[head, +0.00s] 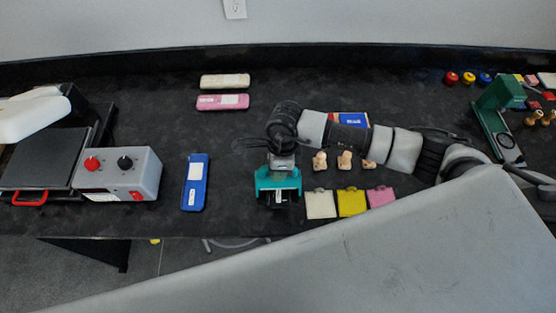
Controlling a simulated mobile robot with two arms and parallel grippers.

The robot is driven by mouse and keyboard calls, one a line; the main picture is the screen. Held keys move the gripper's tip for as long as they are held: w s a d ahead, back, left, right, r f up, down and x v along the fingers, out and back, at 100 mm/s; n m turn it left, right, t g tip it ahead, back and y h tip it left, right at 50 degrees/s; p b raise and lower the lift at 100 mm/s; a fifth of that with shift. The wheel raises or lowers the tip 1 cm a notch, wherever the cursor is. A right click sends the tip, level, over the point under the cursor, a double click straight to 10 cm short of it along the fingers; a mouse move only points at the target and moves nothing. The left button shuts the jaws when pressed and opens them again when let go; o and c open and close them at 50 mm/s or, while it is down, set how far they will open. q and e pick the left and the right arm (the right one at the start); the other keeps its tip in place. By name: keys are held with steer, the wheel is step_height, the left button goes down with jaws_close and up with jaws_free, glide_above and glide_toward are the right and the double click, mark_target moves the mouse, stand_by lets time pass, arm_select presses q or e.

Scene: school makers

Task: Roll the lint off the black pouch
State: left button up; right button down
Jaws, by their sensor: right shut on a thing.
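My right arm reaches in from the right over the bench. Its teal right gripper (278,188) points down near the bench's front edge, just left of a row of small flat pouches. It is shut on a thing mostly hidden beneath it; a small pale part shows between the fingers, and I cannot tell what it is. A dark patch lies under the gripper at the left end of the row; I cannot make out the black pouch clearly against the black bench. The white pouch (320,205), yellow pouch (351,203) and pink pouch (381,197) lie side by side. My left gripper is not in view.
Small wooden pieces (345,160) stand behind the pouches. A blue case (195,184), pink case (222,102) and white case (225,81) lie left of the gripper. A heat press with a grey control box (140,175) stands far left, a green tool (497,105) far right.

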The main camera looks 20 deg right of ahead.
steer(key=shift+s+a+p, duration=0.25)
steer(key=shift+s, duration=0.55)
steer(key=shift+s+a+p, duration=0.2)
steer(key=shift+s, duration=0.65)
steer(key=shift+s+a+p, duration=0.25)
steer(key=shift+s, duration=0.55)
steer(key=shift+w, duration=0.1)
steer(key=shift+w+d+f+b, duration=0.1)
steer(key=shift+w+d+b, duration=0.2)
steer(key=shift+w+b, duration=0.6)
steer(key=shift+w+d+b, duration=0.35)
steer(key=shift+w+b, duration=0.15)
steer(key=shift+w, duration=0.8)
steer(key=shift+w+d+f+b, duration=0.1)
steer(key=shift+w+d+b, duration=0.2)
steer(key=shift+w+b, duration=0.6)
steer(key=shift+w+d+r+b, duration=0.1)
steer(key=shift+w+d+b, duration=0.25)
steer(key=shift+w+b, duration=0.75)
steer(key=shift+w+d+b, duration=0.4)
steer(key=shift+w+b, duration=0.25)
steer(key=shift+w, duration=0.9)
steer(key=shift+w+d+r+b, duration=0.1)
steer(key=shift+w+d+b, duration=0.25)
steer(key=shift+w+b, duration=0.75)
steer(key=shift+w, duration=0.3)
steer(key=shift+p, duration=0.3)
step_height(320, 180, up, 7)
steer(key=p, duration=0.3)
steer(key=shift+p, duration=0.3)
